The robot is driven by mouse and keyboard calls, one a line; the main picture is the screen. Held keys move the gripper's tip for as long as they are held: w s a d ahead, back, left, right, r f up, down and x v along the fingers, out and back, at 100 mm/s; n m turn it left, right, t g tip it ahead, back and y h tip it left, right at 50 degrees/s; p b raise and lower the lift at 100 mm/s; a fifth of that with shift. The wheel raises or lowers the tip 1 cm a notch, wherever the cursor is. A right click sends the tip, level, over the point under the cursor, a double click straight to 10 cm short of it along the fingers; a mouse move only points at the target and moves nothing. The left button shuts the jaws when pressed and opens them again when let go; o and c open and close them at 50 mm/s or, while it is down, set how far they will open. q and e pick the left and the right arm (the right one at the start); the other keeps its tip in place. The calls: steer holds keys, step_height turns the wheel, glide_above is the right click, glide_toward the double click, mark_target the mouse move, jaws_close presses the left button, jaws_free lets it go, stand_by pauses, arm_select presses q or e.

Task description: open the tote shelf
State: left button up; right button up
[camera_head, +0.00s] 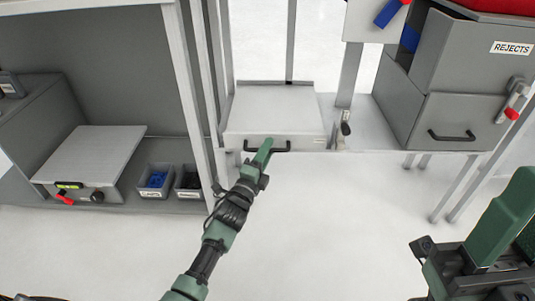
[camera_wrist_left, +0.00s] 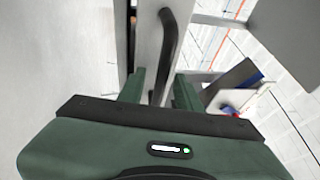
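The tote shelf appears to be the flat light-grey drawer-like unit (camera_head: 275,108) in the middle of the head view, with a black bar handle (camera_head: 280,149) on its front. My left gripper (camera_head: 264,150) is at the left part of this handle. In the left wrist view the handle (camera_wrist_left: 168,45) runs down between the two green fingers (camera_wrist_left: 160,92). The fingers stand apart with a gap beside the bar, so the gripper looks open around it. The shelf sits back in its frame and looks shut.
A grey cabinet with a REJECTS label (camera_head: 512,48) and its own handle stands at the right. A small lever (camera_head: 344,130) is right of the shelf. At the left are a grey box (camera_head: 95,155) and small bins (camera_head: 155,181). The floor in front is clear.

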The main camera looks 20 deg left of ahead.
arm_select(q)
steer(key=shift+w, duration=0.2)
jaws_close()
stand_by(1.4)
